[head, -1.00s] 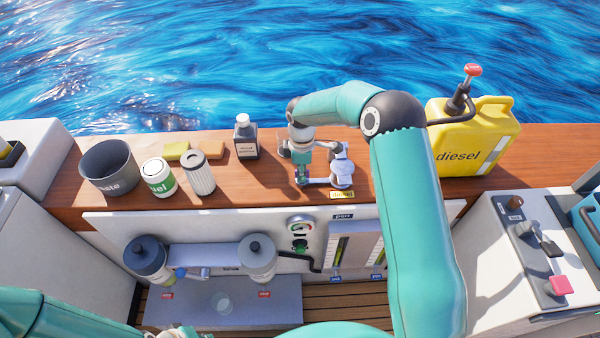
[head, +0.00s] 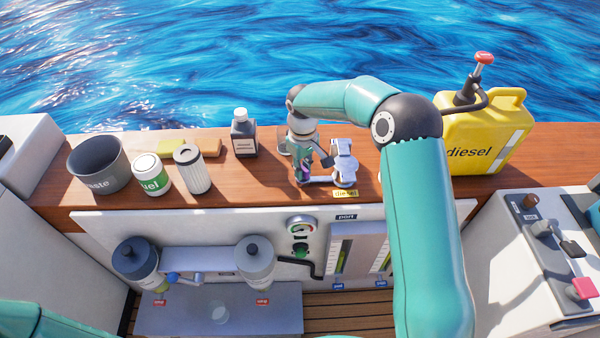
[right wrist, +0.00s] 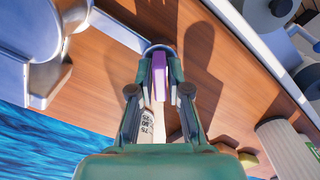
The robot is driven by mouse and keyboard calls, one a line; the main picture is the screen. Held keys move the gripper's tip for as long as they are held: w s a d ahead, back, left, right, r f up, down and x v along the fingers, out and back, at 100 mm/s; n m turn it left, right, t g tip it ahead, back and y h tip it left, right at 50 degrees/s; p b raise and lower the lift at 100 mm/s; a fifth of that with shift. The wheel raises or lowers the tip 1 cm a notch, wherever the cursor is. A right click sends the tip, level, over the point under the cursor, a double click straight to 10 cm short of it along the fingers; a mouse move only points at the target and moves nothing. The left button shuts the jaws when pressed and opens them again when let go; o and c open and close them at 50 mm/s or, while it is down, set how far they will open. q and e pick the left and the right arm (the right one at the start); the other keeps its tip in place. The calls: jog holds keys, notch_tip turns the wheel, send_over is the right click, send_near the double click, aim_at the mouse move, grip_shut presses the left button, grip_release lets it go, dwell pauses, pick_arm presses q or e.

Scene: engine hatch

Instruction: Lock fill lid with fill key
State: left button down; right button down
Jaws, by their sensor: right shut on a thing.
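My right gripper (right wrist: 160,88) is shut on a purple piece (right wrist: 159,72), which I take to be the fill key. In the head view my right gripper (head: 302,165) points down, just left of the silver deck filler (head: 344,162) by the yellow diesel label. A flat silver link (right wrist: 118,30) runs from the filler to a round part at the fingertips. I take this to be the lid's arm, but the fingers hide most of the round part. I cannot tell whether the key sits in the lid. My left gripper is out of view.
A dark bottle (head: 244,137) stands close behind and left of my right gripper. Further left are a filter cartridge (head: 192,170), a white and green fuel can (head: 151,175) and a grey waste pot (head: 98,165). A yellow diesel can (head: 478,140) stands at right.

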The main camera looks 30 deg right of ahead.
aim_at(302, 166)
jog(key=m, duration=0.1)
jog(key=m+b, duration=0.1)
jog(key=m, duration=0.1)
jog(key=shift+w+d+r+m, duration=0.15)
jog(key=shift+w+m, duration=0.1)
jog(key=shift+m, duration=0.15)
jog(key=shift+r+m+b, duration=0.1)
jog(key=shift+m+b, duration=0.6)
jog(key=shift+m, duration=1.2)
jog(key=c, duration=1.1)
grip_release()
jog(key=shift+c, duration=0.2)
jog(key=shift+s, duration=0.1)
notch_tip(302, 166, up, 12)
jog(key=shift+f, duration=0.15)
